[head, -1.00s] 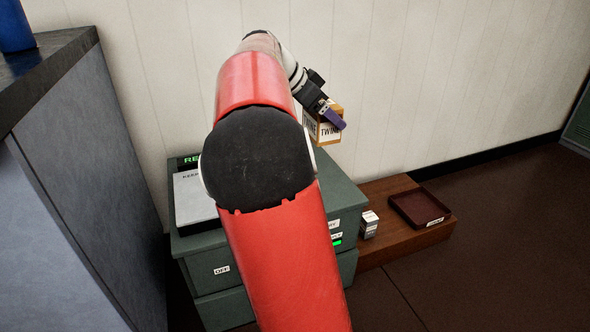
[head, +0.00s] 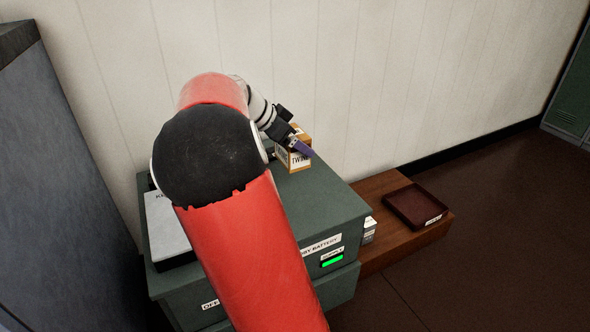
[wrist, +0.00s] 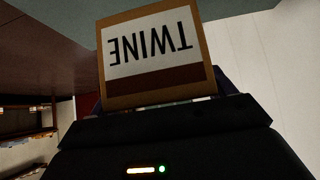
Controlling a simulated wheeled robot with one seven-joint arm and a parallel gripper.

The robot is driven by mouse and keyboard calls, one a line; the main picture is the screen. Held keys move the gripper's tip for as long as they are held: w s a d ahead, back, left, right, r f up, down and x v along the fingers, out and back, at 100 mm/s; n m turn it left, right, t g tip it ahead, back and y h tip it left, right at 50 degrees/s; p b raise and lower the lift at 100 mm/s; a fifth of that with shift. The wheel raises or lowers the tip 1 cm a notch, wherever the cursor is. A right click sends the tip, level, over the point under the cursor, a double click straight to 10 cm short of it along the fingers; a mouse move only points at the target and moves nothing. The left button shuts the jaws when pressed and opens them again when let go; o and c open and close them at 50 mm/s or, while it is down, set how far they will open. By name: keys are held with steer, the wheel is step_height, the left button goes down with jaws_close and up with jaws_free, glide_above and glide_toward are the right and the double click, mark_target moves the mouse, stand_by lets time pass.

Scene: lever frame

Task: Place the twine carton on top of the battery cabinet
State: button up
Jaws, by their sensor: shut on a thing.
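The twine carton (head: 297,164), orange-brown with a white TWINE label, is upright in my gripper (head: 302,151) above the back part of the battery cabinet. My gripper is shut on it, with a purple finger across its near side. The carton also fills the upper middle of the wrist view (wrist: 155,60), its lettering upside down there. The battery cabinet (head: 318,205) is a green box with a flat top and a lit green window under a SUPPLY label. I cannot tell whether the carton's base touches the cabinet top. My red arm hides the top's middle.
A pale flat board (head: 165,225) lies on the cabinet's left side. A low wooden platform (head: 385,190) to the right holds a small white box (head: 369,231) and a dark red tray (head: 417,206). A wall stands close behind, and a grey unit (head: 50,170) stands left.

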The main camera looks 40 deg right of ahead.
step_height(320, 180, down, 8)
steer(key=shift+r+b, duration=0.25)
steer(key=shift+b, duration=0.35)
steer(key=shift+f, duration=0.1)
steer(key=o, duration=1)
steer(key=shift+r, duration=0.2)
steer(key=p+v, duration=0.2)
steer(key=v, duration=1)
steer(key=s+a+f+n+t+y, duration=0.3)
steer(key=s+a+n+t+y, duration=0.4)
steer(key=s+a+n, duration=1.3)
steer(key=shift+s+a+n+t+y, duration=0.3)
steer(key=shift+s+a+t+y, duration=0.1)
steer(key=shift+s+a+y, duration=0.6)
